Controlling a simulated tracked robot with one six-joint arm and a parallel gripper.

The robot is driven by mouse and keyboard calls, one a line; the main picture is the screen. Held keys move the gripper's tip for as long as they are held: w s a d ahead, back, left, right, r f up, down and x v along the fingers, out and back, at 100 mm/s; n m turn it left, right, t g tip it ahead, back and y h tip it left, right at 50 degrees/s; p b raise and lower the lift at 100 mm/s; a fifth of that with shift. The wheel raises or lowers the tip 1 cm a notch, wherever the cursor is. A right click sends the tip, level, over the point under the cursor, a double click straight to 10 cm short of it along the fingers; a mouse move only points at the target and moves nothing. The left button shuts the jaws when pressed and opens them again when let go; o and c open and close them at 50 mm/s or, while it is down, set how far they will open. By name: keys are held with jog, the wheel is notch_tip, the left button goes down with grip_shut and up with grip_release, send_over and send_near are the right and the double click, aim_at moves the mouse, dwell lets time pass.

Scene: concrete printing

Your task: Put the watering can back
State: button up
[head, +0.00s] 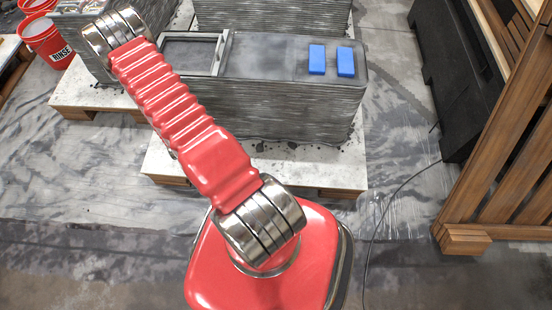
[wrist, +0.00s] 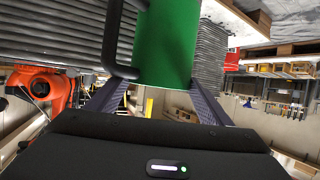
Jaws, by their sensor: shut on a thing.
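The watering can (wrist: 168,42) is a green, round-bodied thing with a dark bent handle at its left side in the wrist view. My gripper (wrist: 157,90) is shut on it, with one finger on each side of the green body. The upper part of the can is cut off by the picture's top edge, and I cannot see its spout. In the head view my arm reaches to the upper left, and neither my gripper nor the can shows there.
A grey layered printed block (head: 275,90) stands on a pale pallet (head: 310,165), with two blue blocks (head: 317,60) on top. Red buckets (head: 45,40), one marked RINSE, stand at upper left. A wooden slatted structure (head: 500,150) is at right. A cable (head: 378,225) crosses the floor.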

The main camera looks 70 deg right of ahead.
jog(key=s+d+f+m+g+h, duration=0.1)
jog(key=s+d+f+m+g, duration=0.2)
jog(key=s+d+f, duration=0.35)
jog(key=s+d+f+m+g+h, duration=0.1)
jog(key=s+d+f+m+g, duration=0.15)
jog(key=s+f, duration=0.75)
jog(key=s+f+m+g, duration=0.2)
jog(key=s+f, duration=0.2)
jog(key=s, duration=0.6)
jog(key=s+f+m+g, duration=0.2)
jog(key=s+f+g, duration=0.1)
jog(key=s, duration=0.8)
jog(key=shift+s+a+f, duration=0.2)
jog(key=shift+s+f, duration=0.1)
jog(key=shift+f, duration=0.35)
jog(key=shift+f, duration=2.95)
jog(key=shift+f, duration=2.1)
